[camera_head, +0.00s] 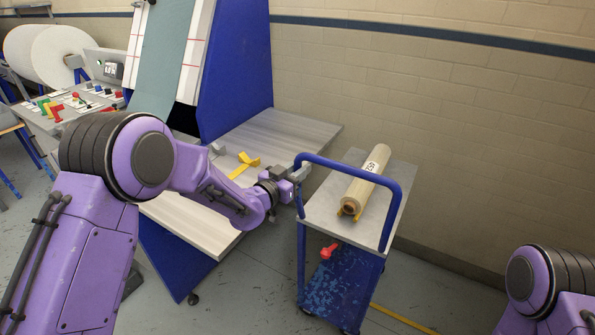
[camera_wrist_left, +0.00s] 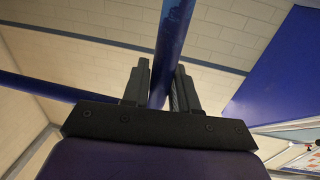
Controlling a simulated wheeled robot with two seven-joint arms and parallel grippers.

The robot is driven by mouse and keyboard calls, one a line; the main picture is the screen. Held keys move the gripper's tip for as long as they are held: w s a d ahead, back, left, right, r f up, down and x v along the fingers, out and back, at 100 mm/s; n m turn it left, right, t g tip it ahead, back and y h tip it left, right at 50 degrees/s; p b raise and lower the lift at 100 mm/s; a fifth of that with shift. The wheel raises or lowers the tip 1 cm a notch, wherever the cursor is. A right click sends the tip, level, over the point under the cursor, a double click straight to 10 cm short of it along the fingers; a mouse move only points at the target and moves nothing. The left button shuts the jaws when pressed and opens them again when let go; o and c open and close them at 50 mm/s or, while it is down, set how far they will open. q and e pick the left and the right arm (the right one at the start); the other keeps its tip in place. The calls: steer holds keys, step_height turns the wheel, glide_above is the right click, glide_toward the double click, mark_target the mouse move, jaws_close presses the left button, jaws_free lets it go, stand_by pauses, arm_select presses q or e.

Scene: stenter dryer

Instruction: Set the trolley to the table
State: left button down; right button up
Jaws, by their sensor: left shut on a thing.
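The trolley (camera_head: 340,279) is blue with a grey top and stands right of the table (camera_head: 189,221). A clear gap of floor shows between them at the front. My left gripper (camera_head: 297,173) is shut on the trolley's blue handle (camera_head: 348,171), at its left upright. In the left wrist view, the fingers (camera_wrist_left: 158,88) close around the blue bar (camera_wrist_left: 172,45). A roll (camera_head: 364,181) with a white label lies on yellow rests on the trolley top. My right arm's purple joint shows at the lower right; its gripper is out of view.
A yellow thing (camera_head: 244,164) lies on the table. A yellow line (camera_head: 403,319) marks the floor right of the trolley. A brick wall (camera_head: 480,130) stands behind. A control panel (camera_head: 75,104) is at the left.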

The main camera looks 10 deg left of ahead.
arm_select(q)
steer(key=shift+a+r, duration=0.1)
steer(key=shift+a, duration=0.1)
steer(key=c, duration=1)
jaws_free()
steer(key=shift+w+a, duration=0.1)
steer(key=b+v, duration=0.2)
steer(key=v, duration=0.8)
steer(key=shift+s+a, duration=0.1)
steer(key=shift+s, duration=0.2)
